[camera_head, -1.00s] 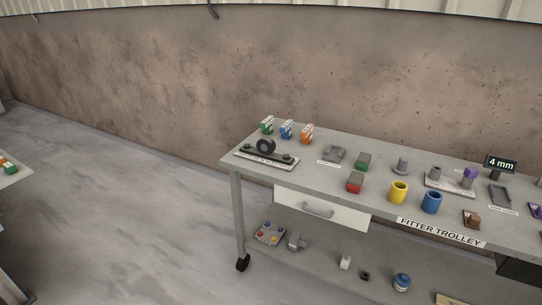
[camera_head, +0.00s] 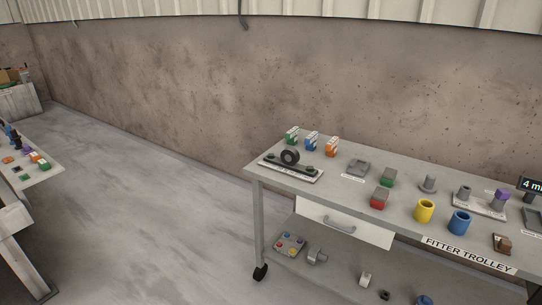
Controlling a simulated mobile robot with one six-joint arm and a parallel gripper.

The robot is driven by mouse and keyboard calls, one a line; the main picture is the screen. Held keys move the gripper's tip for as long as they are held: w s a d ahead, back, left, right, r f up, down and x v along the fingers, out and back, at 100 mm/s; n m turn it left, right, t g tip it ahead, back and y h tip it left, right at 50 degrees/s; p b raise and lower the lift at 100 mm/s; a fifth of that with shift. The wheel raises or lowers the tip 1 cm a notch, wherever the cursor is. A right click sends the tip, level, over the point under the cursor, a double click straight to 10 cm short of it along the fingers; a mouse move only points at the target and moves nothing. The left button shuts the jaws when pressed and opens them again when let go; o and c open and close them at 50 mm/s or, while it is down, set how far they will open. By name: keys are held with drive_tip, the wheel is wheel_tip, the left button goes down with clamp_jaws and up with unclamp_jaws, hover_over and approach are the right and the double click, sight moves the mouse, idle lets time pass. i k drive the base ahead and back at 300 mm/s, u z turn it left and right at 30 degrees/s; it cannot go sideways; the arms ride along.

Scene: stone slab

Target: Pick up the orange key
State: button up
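I cannot make out a clear key shape at this size. A small orange item (camera_head: 332,147) with a pale part stands at the back left of the trolley top, to the right of a similar blue item (camera_head: 311,140) and a green item (camera_head: 291,135). Other small orange pieces show on the bench at the far left, one near its right end (camera_head: 35,156) and a flatter one (camera_head: 8,160). I cannot tell which of these is the orange key. My gripper is not in view.
The grey fitter trolley (camera_head: 410,167) holds a yellow cup (camera_head: 425,210), a blue cup (camera_head: 459,222), red and green blocks and a black ring (camera_head: 290,157) on a plate. A bench (camera_head: 50,173) with several small parts stands left. Open floor (camera_head: 150,210) lies between.

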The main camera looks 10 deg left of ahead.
sight(331, 149)
drive_tip(key=u, duration=4.55)
drive_tip(key=i, duration=0.1)
drive_tip(key=z, duration=3.2)
drive_tip(key=i, duration=2.9)
drive_tip(key=u, duration=0.05)
